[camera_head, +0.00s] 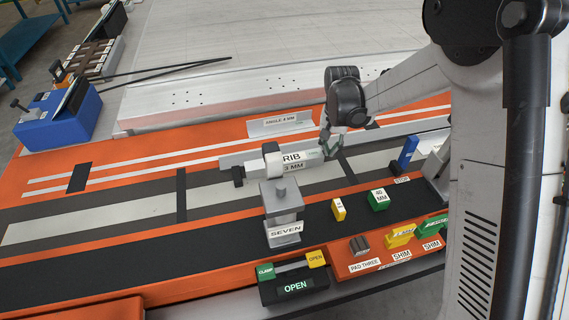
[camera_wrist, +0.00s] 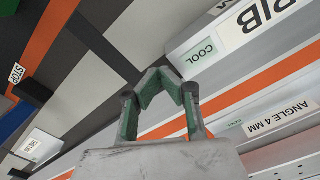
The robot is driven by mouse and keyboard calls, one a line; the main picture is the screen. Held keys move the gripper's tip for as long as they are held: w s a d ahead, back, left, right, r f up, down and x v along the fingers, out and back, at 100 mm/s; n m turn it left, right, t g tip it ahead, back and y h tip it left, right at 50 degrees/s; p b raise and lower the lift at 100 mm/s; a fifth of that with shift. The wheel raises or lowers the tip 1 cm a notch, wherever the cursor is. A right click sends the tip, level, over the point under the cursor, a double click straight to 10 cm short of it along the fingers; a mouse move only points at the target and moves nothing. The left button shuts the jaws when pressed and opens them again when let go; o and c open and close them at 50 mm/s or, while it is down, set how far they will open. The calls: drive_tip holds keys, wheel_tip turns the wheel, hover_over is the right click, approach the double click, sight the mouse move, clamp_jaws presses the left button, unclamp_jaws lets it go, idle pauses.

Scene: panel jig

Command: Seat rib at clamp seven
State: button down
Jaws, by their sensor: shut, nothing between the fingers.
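The pale rib (camera_head: 313,158), labelled RIB 3 MM, lies behind the grey clamp seven (camera_head: 282,200). The clamp partly hides it, so I cannot tell whether the rib touches its seat. The rib also shows at the upper right of the wrist view (camera_wrist: 226,39), with a COOL label on its side. My gripper (camera_head: 329,150) is at the rib's right end in the head view. In the wrist view my gripper (camera_wrist: 168,74) has its green-padded fingers shut and empty, apart from the rib in the picture. The clamp's control box (camera_head: 294,289) reads OPEN.
A block labelled ANGLE 4 MM (camera_head: 281,124) stands behind the rib. A blue stop (camera_head: 408,152), a yellow block (camera_head: 339,209) and a green block (camera_head: 377,199) stand to the right. An orange tray (camera_head: 374,275) in front holds a pad and shims.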

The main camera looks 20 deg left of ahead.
drive_tip(key=shift+s+a, duration=0.45)
drive_tip(key=shift+a, duration=0.35)
drive_tip(key=shift+w+d, duration=0.1)
idle(0.6)
drive_tip(key=shift+w+d+b, duration=0.4)
drive_tip(key=shift+d+b, duration=0.05)
drive_tip(key=shift+d, duration=0.35)
wheel_tip(320, 180, up, 8)
drive_tip(key=p, duration=0.3)
drive_tip(key=shift+p, duration=0.3)
idle(0.3)
idle(0.3)
